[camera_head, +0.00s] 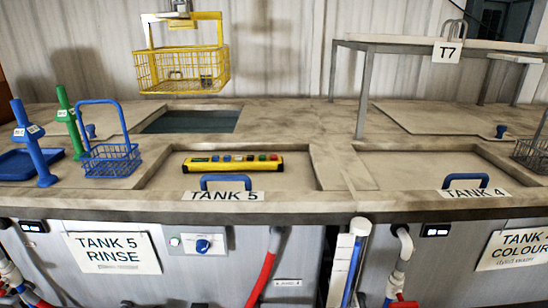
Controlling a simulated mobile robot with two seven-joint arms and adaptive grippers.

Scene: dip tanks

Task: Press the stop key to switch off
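A yellow key box (233,167) lies flat on the closed lid of tank 5, behind the blue lid handle. It has a row of several small coloured keys along its top. A red key (273,157) sits at its right end, beside a green one (262,157). The lettering on the keys is too small to read, so I cannot tell by label which is the stop key. Neither of my grippers shows in the head view.
A yellow basket (180,72) hangs above an open tank (192,121). A blue basket (110,160) and blue and green upright handles stand at left. The tank 5 handle (226,182) rises in front of the box. A raised table (440,45) stands at back right.

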